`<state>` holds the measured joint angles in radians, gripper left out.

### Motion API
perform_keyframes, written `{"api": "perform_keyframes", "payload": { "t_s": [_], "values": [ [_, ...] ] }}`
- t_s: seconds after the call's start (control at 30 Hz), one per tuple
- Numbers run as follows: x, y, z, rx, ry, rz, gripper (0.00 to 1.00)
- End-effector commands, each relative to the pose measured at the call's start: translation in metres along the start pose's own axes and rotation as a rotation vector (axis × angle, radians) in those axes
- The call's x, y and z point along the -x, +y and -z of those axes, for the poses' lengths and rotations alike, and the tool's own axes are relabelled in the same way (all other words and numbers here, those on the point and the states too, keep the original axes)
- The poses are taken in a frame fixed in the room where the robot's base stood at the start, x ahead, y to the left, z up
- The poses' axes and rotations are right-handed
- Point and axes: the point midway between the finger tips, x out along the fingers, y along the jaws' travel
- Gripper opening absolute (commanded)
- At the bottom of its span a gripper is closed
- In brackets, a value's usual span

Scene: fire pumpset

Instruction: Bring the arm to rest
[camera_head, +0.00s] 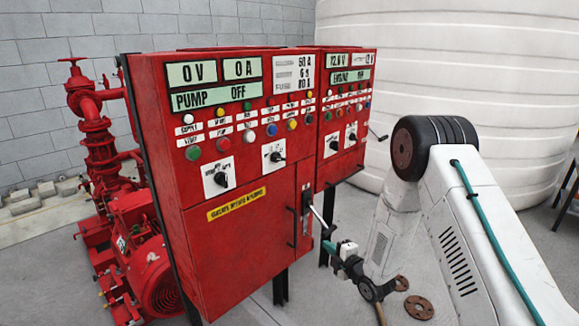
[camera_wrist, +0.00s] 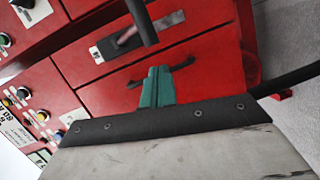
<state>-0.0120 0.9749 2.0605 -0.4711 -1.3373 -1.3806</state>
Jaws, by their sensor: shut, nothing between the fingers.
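My white arm (camera_head: 450,230) reaches in from the right, in front of the red control cabinet (camera_head: 240,240). My gripper (camera_head: 327,245) is low at the cabinet's right door, just below the tip of a lever handle (camera_head: 318,215). In the wrist view the teal fingers of my gripper (camera_wrist: 157,72) are shut together with nothing between them. A dark rod, likely the lever handle (camera_wrist: 141,20), hangs just above the fingertips there. I cannot tell whether it touches them.
The cabinet displays (camera_head: 215,82) read 0 V, 0 A and PUMP OFF. A red pump and pipework (camera_head: 100,150) stand at the left. A white tank (camera_head: 450,60) is behind. Two rusty flanges (camera_head: 418,307) lie on the grey floor near my arm.

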Motion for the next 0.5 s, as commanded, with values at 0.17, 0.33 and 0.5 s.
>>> {"api": "perform_keyframes", "payload": {
  "t_s": [0.17, 0.33, 0.5],
  "values": [
    [0.029, -0.065, -0.018, -0.284, -0.179, 0.371, 0.0],
    [0.08, -0.056, -0.03, -0.549, -0.453, 0.634, 0.0],
    [0.148, -0.011, -0.026, -0.792, -0.758, 0.79, 0.0]
  ]
}}
